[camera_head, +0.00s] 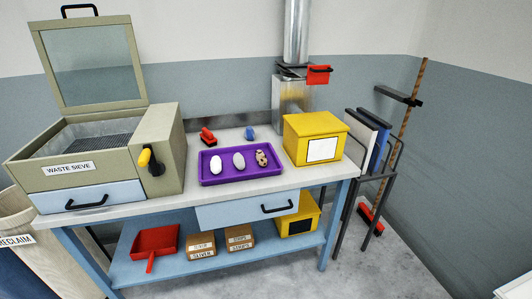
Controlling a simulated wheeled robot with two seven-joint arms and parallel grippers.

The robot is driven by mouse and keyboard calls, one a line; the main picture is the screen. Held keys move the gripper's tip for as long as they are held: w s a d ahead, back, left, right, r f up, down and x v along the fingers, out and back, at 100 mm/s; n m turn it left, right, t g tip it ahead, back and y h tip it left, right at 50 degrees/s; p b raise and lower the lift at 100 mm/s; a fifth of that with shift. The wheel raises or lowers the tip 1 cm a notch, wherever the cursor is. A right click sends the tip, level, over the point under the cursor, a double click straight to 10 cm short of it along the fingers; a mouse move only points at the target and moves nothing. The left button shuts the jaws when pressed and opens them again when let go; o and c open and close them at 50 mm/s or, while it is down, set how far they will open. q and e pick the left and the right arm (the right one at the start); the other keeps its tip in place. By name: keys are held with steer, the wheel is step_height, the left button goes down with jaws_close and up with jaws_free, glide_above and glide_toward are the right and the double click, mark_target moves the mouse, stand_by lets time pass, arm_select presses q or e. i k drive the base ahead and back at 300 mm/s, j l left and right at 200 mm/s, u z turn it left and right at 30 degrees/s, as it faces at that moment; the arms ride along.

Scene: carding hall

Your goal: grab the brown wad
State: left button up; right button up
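A purple tray (240,178) lies on the light tabletop, in front of two small brushes. Three wads lie in it in a row. The brown wad (262,158), mottled brown and pale, is at the right end. A pale grey-white wad (239,161) is in the middle, and a white wad (216,164) is at the left. The wads are apart from each other. Neither of my grippers shows in the head view.
The waste sieve (95,160) stands open at the table's left. A yellow box (313,138) is right of the tray. The table (240,199) has a closed drawer. A red dustpan (154,242) and several boxes sit on the lower shelf. A rack (372,180) stands right.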

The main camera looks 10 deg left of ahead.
mark_target(260, 157)
steer(key=i+l+u, duration=0.1)
steer(key=u, duration=0.35)
steer(key=i+l+u, duration=0.1)
steer(key=u, duration=0.3)
steer(key=i+l+u, duration=0.1)
steer(key=u, duration=0.35)
steer(key=l+u, duration=0.25)
steer(key=u, duration=0.15)
steer(key=i+l+u, duration=0.1)
steer(key=u, duration=0.35)
steer(key=l, duration=0.1)
